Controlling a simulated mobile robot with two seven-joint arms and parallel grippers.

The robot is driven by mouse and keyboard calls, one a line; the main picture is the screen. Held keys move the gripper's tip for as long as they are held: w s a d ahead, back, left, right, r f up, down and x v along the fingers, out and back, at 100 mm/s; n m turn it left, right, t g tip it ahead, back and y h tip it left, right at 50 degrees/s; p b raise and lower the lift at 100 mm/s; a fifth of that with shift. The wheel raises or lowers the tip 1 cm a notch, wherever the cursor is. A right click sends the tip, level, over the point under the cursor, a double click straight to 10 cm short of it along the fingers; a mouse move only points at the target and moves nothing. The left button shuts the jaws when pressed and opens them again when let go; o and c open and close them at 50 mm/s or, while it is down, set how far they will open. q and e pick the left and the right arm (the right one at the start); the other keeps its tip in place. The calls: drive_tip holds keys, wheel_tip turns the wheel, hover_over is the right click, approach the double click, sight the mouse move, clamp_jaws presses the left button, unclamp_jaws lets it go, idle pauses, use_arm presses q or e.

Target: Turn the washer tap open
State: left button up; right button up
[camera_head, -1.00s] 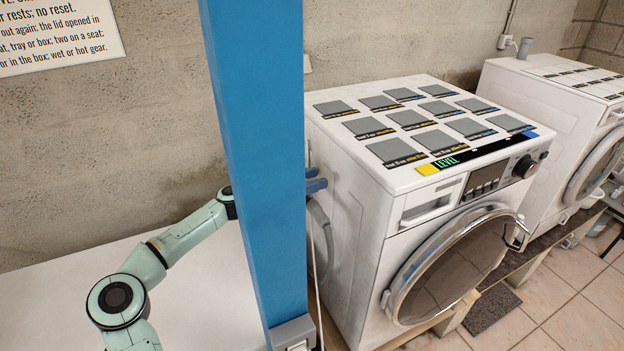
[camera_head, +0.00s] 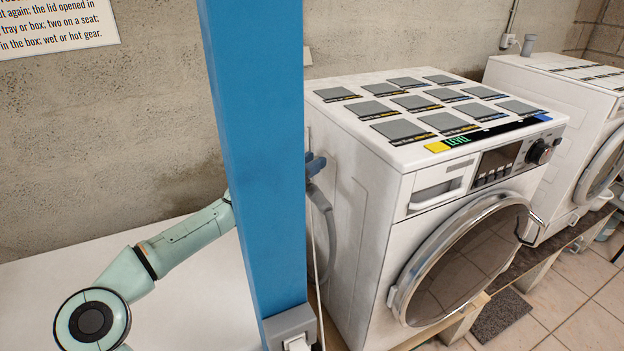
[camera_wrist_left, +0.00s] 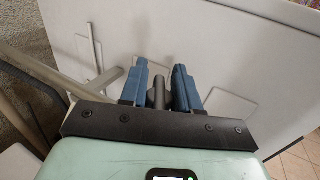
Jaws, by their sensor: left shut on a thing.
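My left gripper (camera_head: 316,166) is behind the blue post, with its blue fingertips showing against the side of the near washer (camera_head: 352,180). In the left wrist view its two blue fingers (camera_wrist_left: 160,85) stand either side of a dark grey bar (camera_wrist_left: 159,92), which appears to be the tap's handle, and are shut on it. The rest of the tap is hidden by the fingers and the gripper body. In the head view the post hides the wrist. My right gripper is in neither view.
A blue post (camera_head: 258,150) stands in front of my left forearm. A grey hose (camera_head: 326,215) and a thin white cable run down beside the washer. A white surface (camera_head: 180,290) lies at left. A second washer (camera_head: 540,110) stands at right.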

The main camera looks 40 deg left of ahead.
use_arm(q)
drive_tip(key=shift+d+f+n+y+b, duration=0.1)
drive_tip(key=shift+f+n+y+b, duration=0.1)
drive_tip(key=shift+n+y+b, duration=0.5)
drive_tip(key=y, duration=0.1)
drive_tip(key=n+y+b, duration=0.2)
drive_tip(key=shift+a+r+y, duration=0.15)
drive_tip(key=shift+a+y, duration=0.1)
drive_tip(key=shift+y, duration=0.15)
drive_tip(key=shift+n+g+y+b, duration=0.4)
drive_tip(key=shift+y+b, duration=0.2)
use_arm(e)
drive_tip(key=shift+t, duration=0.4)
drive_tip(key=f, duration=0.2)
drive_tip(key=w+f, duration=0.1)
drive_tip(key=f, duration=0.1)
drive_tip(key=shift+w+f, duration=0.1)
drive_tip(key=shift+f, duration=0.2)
use_arm(q)
drive_tip(key=shift+a+r, duration=0.1)
drive_tip(key=shift+r, duration=0.05)
drive_tip(key=o, duration=1)
drive_tip(key=shift+c, duration=0.2)
